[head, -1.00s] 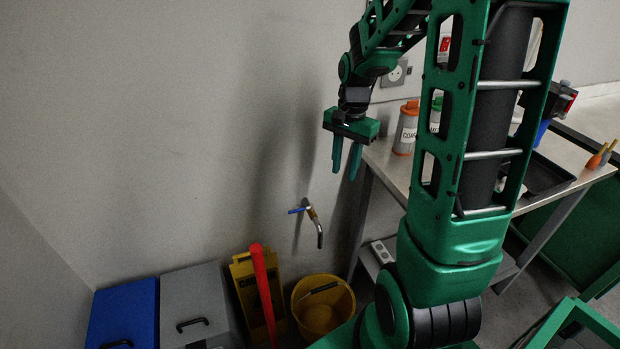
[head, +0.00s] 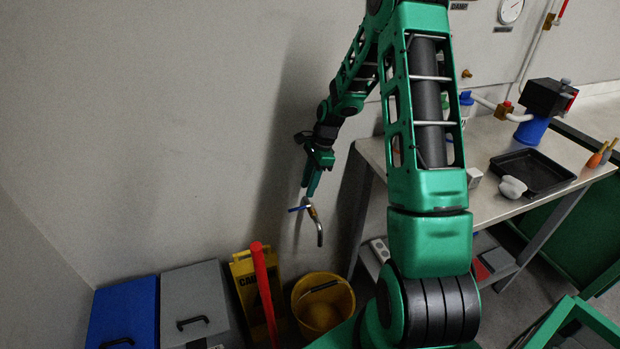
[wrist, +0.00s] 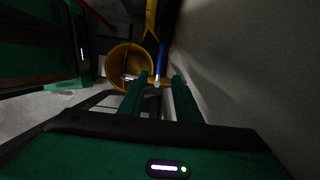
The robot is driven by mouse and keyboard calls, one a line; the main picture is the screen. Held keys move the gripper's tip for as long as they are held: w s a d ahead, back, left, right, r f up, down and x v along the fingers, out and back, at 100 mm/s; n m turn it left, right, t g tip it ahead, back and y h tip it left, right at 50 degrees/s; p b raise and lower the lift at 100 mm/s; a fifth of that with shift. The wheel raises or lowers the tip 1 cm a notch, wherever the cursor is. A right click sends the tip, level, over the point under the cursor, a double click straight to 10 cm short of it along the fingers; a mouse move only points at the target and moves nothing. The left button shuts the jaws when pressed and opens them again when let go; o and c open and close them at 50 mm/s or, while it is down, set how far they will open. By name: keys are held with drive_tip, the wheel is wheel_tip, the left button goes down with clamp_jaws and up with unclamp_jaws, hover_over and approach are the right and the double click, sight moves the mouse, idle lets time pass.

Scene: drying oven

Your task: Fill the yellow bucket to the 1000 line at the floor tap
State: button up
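The yellow bucket (head: 345,298) stands upright on the floor by the wall, below the tap (head: 315,218). Its dark handle lies across its mouth. Its 1000 line cannot be made out, and no water stream shows. The tap has a blue lever (head: 298,209) pointing left and a bent metal spout. My gripper (head: 310,192) points down just above the tap. In the wrist view its two fingers (wrist: 160,78) are apart, and the blue lever (wrist: 161,55) appears in the gap between them. Whether they touch it cannot be told. The bucket (wrist: 110,62) shows beyond the fingers.
A yellow caution sign (head: 242,275) and a red pole (head: 264,290) stand left of the bucket. Grey (head: 190,285) and blue (head: 120,300) bins are further left. A workbench (head: 480,205) with a black tray (head: 535,170) is at the right. The wall is close behind the tap.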

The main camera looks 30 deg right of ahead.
sight(301, 208)
drive_tip(key=x, duration=0.7)
drive_tip(key=shift+f, duration=0.15)
clamp_jaws()
